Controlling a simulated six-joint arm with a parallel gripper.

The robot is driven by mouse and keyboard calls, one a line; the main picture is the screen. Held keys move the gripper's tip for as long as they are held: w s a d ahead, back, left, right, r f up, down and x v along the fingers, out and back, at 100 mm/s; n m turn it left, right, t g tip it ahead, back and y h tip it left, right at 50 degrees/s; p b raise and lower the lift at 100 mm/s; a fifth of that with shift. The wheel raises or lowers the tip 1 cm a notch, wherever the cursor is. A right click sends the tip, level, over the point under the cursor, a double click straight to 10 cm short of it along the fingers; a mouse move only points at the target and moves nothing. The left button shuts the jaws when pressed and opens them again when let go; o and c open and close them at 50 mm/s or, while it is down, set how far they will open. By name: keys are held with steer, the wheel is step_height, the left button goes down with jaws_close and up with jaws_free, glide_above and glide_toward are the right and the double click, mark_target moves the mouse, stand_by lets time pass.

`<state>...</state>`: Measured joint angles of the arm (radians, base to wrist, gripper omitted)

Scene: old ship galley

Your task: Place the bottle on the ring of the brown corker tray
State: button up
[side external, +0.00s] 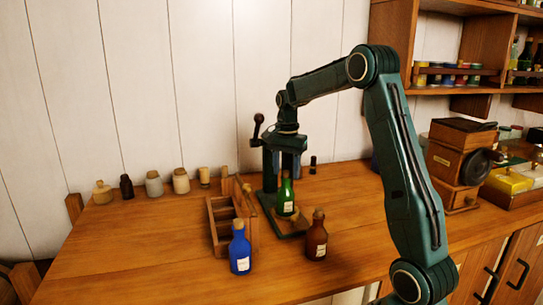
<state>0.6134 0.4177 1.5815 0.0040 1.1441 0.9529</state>
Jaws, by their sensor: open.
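A green bottle (286,200) with a pale label stands upright at the corker tray (294,234), a brown tray with a dark raised edge. I cannot tell whether the bottle sits on the tray's ring, which is not clearly visible. My gripper (286,172) points down over the bottle, open, with its fingers about the neck; whether they touch it is too small to tell.
A wooden compartment rack (218,236) stands left of the tray. A dark lever (257,128) rises behind my gripper. Several small jars (154,184) line the back wall. A wooden grinder (459,165) stands at right. The counter's left front is clear.

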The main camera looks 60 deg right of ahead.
step_height(320, 180, up, 9)
steer(key=shift+r, duration=0.15)
stand_by(0.4)
stand_by(0.4)
steer(key=s+a+r+n+t, duration=0.15)
steer(key=s+a+n, duration=0.3)
steer(key=a, duration=0.45)
steer(key=s+a+r+n+t, duration=0.15)
steer(key=s+a+n, duration=0.3)
steer(key=a, duration=0.45)
steer(key=s+a+f+n+t, duration=0.2)
steer(key=s+a+f+n, duration=0.3)
steer(key=s+a+n, duration=0.4)
steer(key=s, duration=0.2)
steer(key=shift+s+f+t, duration=0.3)
steer(key=shift+s+f, duration=0.05)
steer(key=shift+f, duration=0.05)
